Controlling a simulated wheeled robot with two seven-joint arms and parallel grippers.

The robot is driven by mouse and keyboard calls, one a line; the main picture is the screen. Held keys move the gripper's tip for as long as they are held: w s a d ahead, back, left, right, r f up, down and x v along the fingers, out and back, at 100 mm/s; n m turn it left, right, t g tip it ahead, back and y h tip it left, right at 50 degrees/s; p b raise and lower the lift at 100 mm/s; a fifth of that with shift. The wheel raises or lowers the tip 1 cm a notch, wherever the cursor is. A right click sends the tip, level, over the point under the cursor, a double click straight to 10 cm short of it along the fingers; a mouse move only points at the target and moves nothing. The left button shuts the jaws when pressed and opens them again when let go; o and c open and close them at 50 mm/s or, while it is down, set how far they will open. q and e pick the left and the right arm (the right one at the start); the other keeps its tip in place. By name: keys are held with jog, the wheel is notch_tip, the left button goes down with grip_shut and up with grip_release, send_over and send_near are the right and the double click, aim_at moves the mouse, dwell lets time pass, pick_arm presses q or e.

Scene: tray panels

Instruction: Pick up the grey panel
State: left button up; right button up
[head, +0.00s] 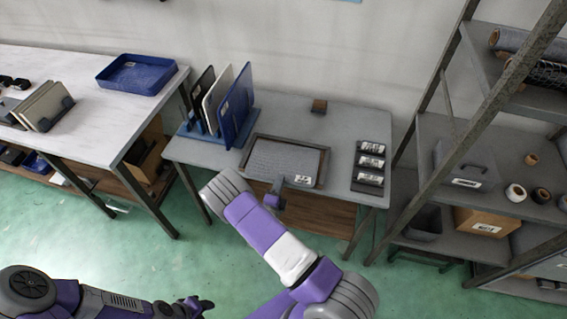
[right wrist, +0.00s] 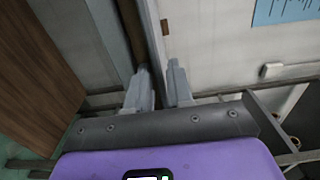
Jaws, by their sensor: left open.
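A flat grey panel (head: 282,160) with a white label at its front right lies in a dark shallow frame in the middle of the grey table. My left gripper (head: 198,306) is open and empty, low over the floor at the bottom of the head view, away from the table.
A blue rack (head: 203,140) holds upright black, white and blue panels left of the frame. A white table (head: 95,110) stands left, a metal shelf (head: 440,122) right.

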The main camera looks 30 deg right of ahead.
grip_shut()
